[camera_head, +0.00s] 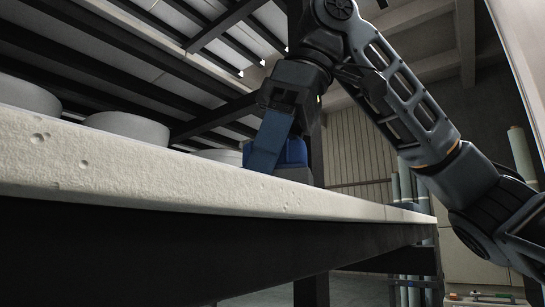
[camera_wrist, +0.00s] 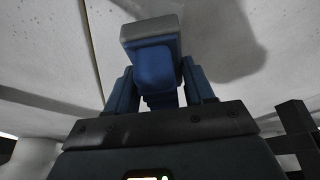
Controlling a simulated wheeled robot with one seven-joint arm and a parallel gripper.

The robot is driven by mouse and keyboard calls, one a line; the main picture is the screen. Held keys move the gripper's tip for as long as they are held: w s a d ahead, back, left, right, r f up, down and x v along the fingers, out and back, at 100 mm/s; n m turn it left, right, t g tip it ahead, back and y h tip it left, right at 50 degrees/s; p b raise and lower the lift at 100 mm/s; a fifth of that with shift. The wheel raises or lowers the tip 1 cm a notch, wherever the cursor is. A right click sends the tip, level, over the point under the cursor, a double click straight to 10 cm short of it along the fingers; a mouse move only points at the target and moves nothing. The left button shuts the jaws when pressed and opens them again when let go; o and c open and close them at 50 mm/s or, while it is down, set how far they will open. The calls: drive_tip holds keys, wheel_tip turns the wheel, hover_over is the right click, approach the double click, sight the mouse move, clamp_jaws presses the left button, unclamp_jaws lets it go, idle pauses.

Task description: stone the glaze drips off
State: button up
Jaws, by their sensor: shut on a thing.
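My gripper (camera_head: 276,152) is shut on a blue-handled block with a grey face, the rubbing stone (camera_head: 292,158). In the wrist view the stone (camera_wrist: 152,50) sits between my two blue fingers (camera_wrist: 160,92), its grey face pointing away from the gripper. The head view shows it low over the pale, pitted slab (camera_head: 160,165); the slab's front edge hides its underside, so I cannot tell if it touches. In the wrist view the slab (camera_wrist: 285,65) has a seam and small dark specks. I cannot make out any glaze drips clearly.
Pale rounded pots stand on the slab at left (camera_head: 25,95), further along (camera_head: 130,127) and near the gripper (camera_head: 220,156). A dark slatted rack (camera_head: 110,65) rises behind. A dark post (camera_wrist: 296,125) shows at the wrist view's right. Tall pale tubes (camera_head: 522,155) stand at far right.

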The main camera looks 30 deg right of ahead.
sight(300, 168)
drive_tip(key=shift+f+b, duration=0.35)
drive_tip(key=shift+f, duration=0.35)
idle(0.9)
drive_tip(key=shift+s, duration=0.1)
drive_tip(key=shift+s+d, duration=0.35)
drive_tip(key=shift+s, duration=0.6)
drive_tip(key=shift+s+d, duration=0.3)
drive_tip(key=shift+s, duration=0.6)
drive_tip(key=shift+s, duration=0.1)
drive_tip(key=shift+s+d+p, duration=0.1)
drive_tip(key=shift+s+d, duration=0.1)
drive_tip(key=shift+s, duration=0.45)
drive_tip(key=shift+s+d+p, duration=0.15)
drive_tip(key=shift+s+d, duration=0.1)
drive_tip(key=shift+s, duration=0.35)
drive_tip(key=shift+s+d+p, duration=0.1)
drive_tip(key=shift+s+d, duration=0.1)
drive_tip(key=shift+s, duration=0.45)
drive_tip(key=shift+w, duration=0.1)
drive_tip(key=shift+w+a, duration=0.2)
drive_tip(key=shift+w, duration=0.45)
drive_tip(key=shift+w+a, duration=0.25)
drive_tip(key=shift+w, duration=0.35)
drive_tip(key=shift+w+a, duration=0.2)
drive_tip(key=shift+w, duration=0.45)
drive_tip(key=shift+w, duration=0.1)
